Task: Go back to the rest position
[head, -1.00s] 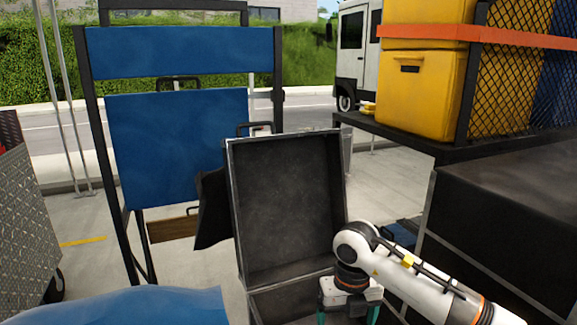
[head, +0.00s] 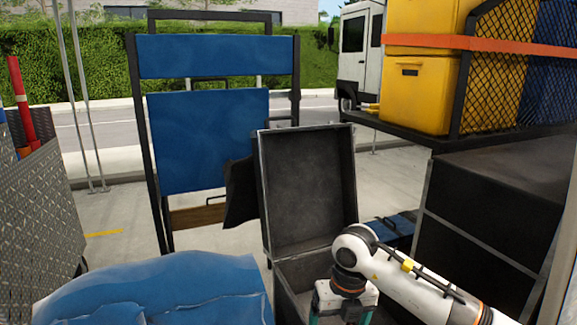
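My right gripper (head: 342,314) is at the bottom of the head view, at the end of the white arm from the right. It points down over the lower part of an open black case (head: 307,190). Its two teal fingers are cut off by the lower frame edge, so their tips and anything between them are hidden. My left gripper is not in view.
A blue padded surface (head: 160,285) fills the lower left. A metal-plated cart (head: 35,205) stands at the left. A blue-panelled rack (head: 208,140) is behind the case. Black cases (head: 490,200) and a shelf with yellow bins (head: 418,88) stand at the right.

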